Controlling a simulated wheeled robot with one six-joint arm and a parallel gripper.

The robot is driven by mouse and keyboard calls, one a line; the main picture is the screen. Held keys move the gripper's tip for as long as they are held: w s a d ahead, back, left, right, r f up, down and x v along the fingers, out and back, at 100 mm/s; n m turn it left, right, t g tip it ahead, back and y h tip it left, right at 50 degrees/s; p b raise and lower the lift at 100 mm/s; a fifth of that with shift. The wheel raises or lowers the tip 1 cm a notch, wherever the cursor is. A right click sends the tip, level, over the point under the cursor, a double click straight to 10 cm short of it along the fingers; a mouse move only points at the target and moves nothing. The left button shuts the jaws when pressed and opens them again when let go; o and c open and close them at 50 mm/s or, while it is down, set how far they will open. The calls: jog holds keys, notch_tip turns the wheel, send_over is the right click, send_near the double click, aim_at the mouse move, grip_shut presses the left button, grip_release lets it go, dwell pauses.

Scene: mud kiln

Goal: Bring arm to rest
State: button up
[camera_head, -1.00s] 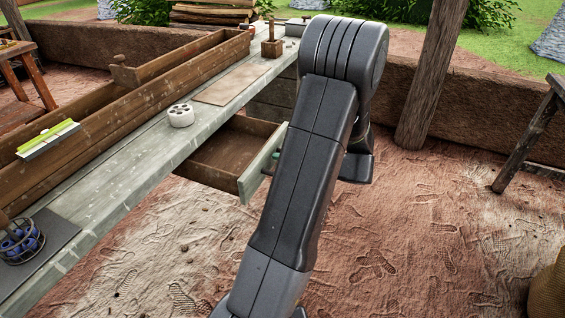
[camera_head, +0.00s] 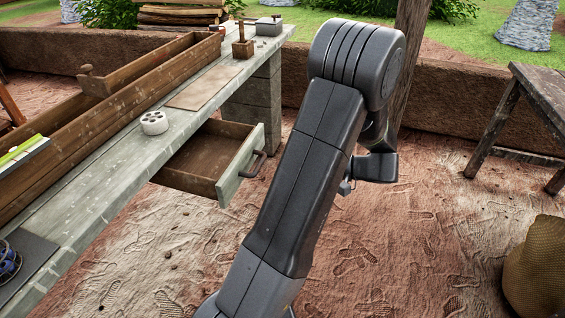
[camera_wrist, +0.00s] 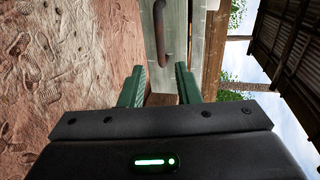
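My gripper (camera_wrist: 160,78) shows in the wrist view with its two green fingers apart and nothing between them. Beyond the fingertips is the dark curved handle (camera_wrist: 159,35) of a pale drawer front. In the head view my arm rises through the middle and bends over at the top. The fingers are hidden there behind the arm. The drawer (camera_head: 207,160) stands pulled out of the workbench and looks empty. Its handle (camera_head: 260,163) is clear of my arm, with a gap between them.
The workbench (camera_head: 120,160) runs along the left, with a white round holder (camera_head: 154,122) and a board (camera_head: 202,88) on it. A wooden table (camera_head: 545,90) and a sack (camera_head: 537,265) stand at the right. The clay floor (camera_head: 420,225) between is open.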

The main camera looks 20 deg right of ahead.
aim_at(262, 163)
jog(key=shift+v, duration=0.85)
jog(key=shift+w+a, duration=0.1)
jog(key=b+x, duration=0.1)
jog(key=x, duration=1.3)
jog(key=shift+a+b, duration=0.15)
jog(key=shift+b, duration=0.2)
